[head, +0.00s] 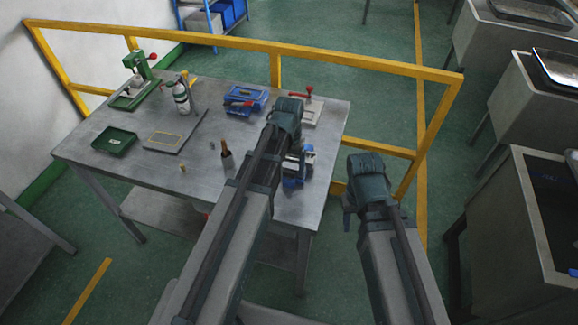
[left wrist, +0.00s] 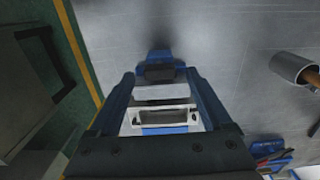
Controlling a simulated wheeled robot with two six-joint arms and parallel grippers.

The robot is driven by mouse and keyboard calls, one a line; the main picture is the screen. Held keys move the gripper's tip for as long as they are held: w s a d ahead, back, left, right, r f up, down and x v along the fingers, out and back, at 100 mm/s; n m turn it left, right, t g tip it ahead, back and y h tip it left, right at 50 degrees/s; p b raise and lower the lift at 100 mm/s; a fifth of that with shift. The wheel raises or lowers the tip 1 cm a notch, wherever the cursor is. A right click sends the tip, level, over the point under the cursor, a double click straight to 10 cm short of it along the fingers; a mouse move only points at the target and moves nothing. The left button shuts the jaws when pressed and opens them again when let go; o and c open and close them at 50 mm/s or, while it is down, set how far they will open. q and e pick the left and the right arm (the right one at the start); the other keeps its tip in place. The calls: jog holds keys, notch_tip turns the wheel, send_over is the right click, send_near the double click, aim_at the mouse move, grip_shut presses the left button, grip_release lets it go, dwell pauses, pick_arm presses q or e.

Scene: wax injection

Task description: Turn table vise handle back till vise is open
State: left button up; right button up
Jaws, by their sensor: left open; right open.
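The blue table vise (head: 298,165) stands near the right front edge of the grey table, partly hidden by my left arm in the head view. In the left wrist view the vise (left wrist: 163,117) shows its pale metal jaws and blue body below my gripper. A dark blue end piece (left wrist: 160,68) sits at its far side; I cannot tell whether this is the handle. My left gripper (head: 286,115) is open, and its fingers (left wrist: 163,85) appear on either side of the vise, without clear contact. My right gripper (head: 366,185) is open and empty, right of the table.
A metal cup with a brown-handled tool (head: 227,160) stands left of the vise; it also shows in the left wrist view (left wrist: 293,68). A blue box (head: 246,100), green tray (head: 115,141), green press (head: 137,85) and bottle (head: 181,96) are on the table (head: 200,185). A yellow rail (head: 250,43) runs behind.

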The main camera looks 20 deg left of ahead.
aim_at(290, 173)
pick_arm(q)
notch_tip(290, 173, up, 13)
jog(key=p, duration=1.2)
jog(key=shift+f, duration=0.15)
jog(key=s+d+f+m+b, duration=0.1)
jog(key=s+d+f+b, duration=0.2)
jog(key=s, duration=0.4)
jog(key=s+d+f+m+y+b, duration=0.1)
jog(key=s+d+f+m+b, duration=0.1)
jog(key=s+d+f+b, duration=0.2)
jog(key=s+d, duration=0.3)
jog(key=shift+s+d+f+m+b, duration=0.15)
jog(key=shift+s+f+m+b, duration=0.1)
jog(key=shift+m+b, duration=0.1)
